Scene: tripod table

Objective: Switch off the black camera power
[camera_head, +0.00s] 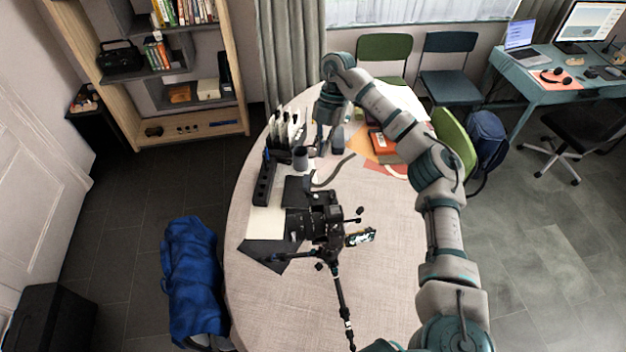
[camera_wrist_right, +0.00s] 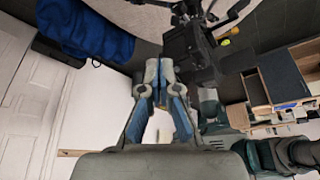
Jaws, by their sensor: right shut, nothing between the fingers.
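The black camera (camera_head: 312,222) sits on a tripod (camera_head: 340,295) at the table's near left part, with a small lit screen (camera_head: 361,237) at its right side. My right arm reaches in from the lower right. My right gripper (camera_head: 321,148) points down over the table, beyond the camera and apart from it. In the right wrist view the right gripper (camera_wrist_right: 164,66) has its fingers together with nothing between them. The camera (camera_wrist_right: 190,45) shows there just past the fingertips, partly behind them. The power switch cannot be made out. My left gripper is not in view.
The table's front is mostly clear.

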